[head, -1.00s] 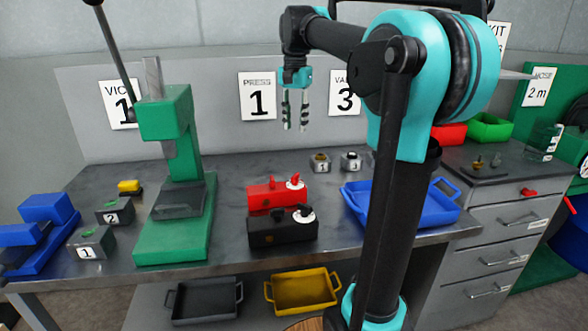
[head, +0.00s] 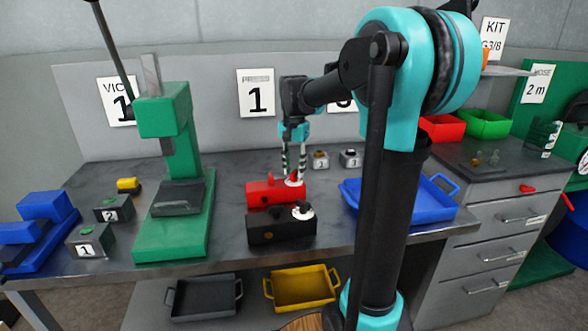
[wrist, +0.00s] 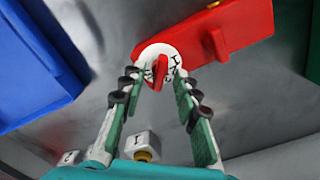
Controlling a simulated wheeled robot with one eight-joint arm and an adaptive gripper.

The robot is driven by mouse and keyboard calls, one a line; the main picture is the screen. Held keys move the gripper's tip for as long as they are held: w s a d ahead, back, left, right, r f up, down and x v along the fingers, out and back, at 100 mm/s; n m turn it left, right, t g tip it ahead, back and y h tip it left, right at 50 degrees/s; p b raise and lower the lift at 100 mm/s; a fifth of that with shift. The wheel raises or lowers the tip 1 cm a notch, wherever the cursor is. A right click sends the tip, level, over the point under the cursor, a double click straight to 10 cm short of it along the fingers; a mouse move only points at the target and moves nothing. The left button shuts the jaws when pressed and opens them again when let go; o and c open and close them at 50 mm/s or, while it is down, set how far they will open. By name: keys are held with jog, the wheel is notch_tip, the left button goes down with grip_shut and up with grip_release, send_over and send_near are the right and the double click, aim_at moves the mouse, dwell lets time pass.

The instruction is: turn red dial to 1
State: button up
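The red box (head: 262,193) stands on the workbench and carries a white dial plate with a red dial knob (head: 294,177) at its right end. In the wrist view the red dial knob (wrist: 160,70) sits on the white plate, which has dark marks that I cannot read clearly. My gripper (head: 294,174) points down right over the dial. In the wrist view my gripper (wrist: 155,80) is open, its two fingertips on either side of the knob with gaps visible. I cannot tell whether the fingertips reach down to the plate.
A black box (head: 272,228) with a similar dial stands just in front. A green press (head: 172,200) is to the left and a blue tray (head: 437,210) to the right. Small numbered blocks (head: 350,158) stand behind. A red lever (wrist: 216,45) rises from the red box.

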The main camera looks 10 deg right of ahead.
jog(key=shift+f, duration=0.2)
grip_shut()
